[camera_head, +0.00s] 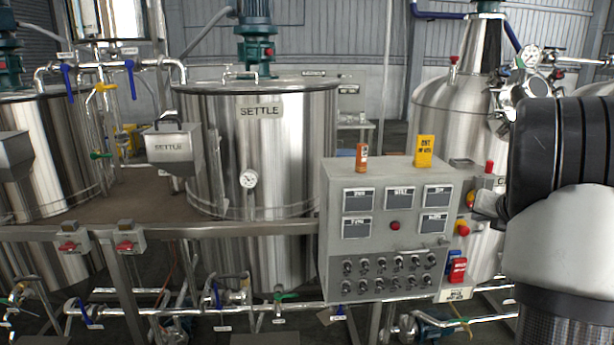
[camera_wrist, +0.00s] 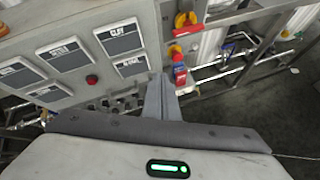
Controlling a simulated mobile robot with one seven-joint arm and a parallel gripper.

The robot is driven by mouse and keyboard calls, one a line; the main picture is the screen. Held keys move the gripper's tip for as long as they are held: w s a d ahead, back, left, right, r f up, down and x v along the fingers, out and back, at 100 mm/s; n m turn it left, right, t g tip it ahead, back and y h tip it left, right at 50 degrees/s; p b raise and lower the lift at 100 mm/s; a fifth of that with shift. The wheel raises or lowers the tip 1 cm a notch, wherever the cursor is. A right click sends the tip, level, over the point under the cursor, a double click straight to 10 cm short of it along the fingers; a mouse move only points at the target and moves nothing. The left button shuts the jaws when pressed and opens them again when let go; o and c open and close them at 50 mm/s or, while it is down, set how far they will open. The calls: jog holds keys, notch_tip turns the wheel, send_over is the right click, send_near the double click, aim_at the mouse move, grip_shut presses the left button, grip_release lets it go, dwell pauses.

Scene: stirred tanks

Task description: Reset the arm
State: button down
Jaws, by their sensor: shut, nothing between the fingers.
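My arm fills the right edge of the head view, a black and pale grey link close to the camera. In the wrist view, my gripper (camera_wrist: 163,100) is shut with its fingers together and nothing between them. It points toward the lower right of the grey control panel (camera_wrist: 82,75). I cannot tell how far the fingertips are from the panel. In the head view, a grey tip shows left of the arm, by the panel's right side; most of the gripper is hidden behind the arm.
The control panel (camera_head: 390,228) has displays, knobs and a red button, with an orange box (camera_head: 362,157) and a yellow box (camera_head: 424,151) on top. A red-and-yellow switch (camera_wrist: 186,22) is at its side. A steel tank (camera_head: 262,150) marked SETTLE stands left; a conical-topped vessel (camera_head: 450,105) stands behind.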

jog(key=s+a+r+m+t+h, duration=0.1)
jog(key=s+a+r+m, duration=0.1)
jog(key=r+m, duration=0.35)
jog(key=s+a+r+m+h, duration=0.2)
jog(key=a+r+m, duration=0.15)
jog(key=r, duration=0.25)
jog(key=s+a+r+m+g+p, duration=0.1)
jog(key=s+a+r+m+p, duration=0.15)
jog(key=s+a+m, duration=0.5)
jog(key=s+a+f+m+g+y, duration=0.2)
jog(key=s+a+f+m, duration=0.2)
jog(key=s+a+m, duration=0.3)
jog(key=s+a+f+m+g+y, duration=0.3)
jog(key=s+a+f+m, duration=0.2)
jog(key=s+a, duration=0.8)
jog(key=s+m, duration=0.2)
jog(key=s, duration=0.1)
jog(key=shift+s+p, duration=0.15)
jog(key=shift+p, duration=0.25)
jog(key=shift+d, duration=0.25)
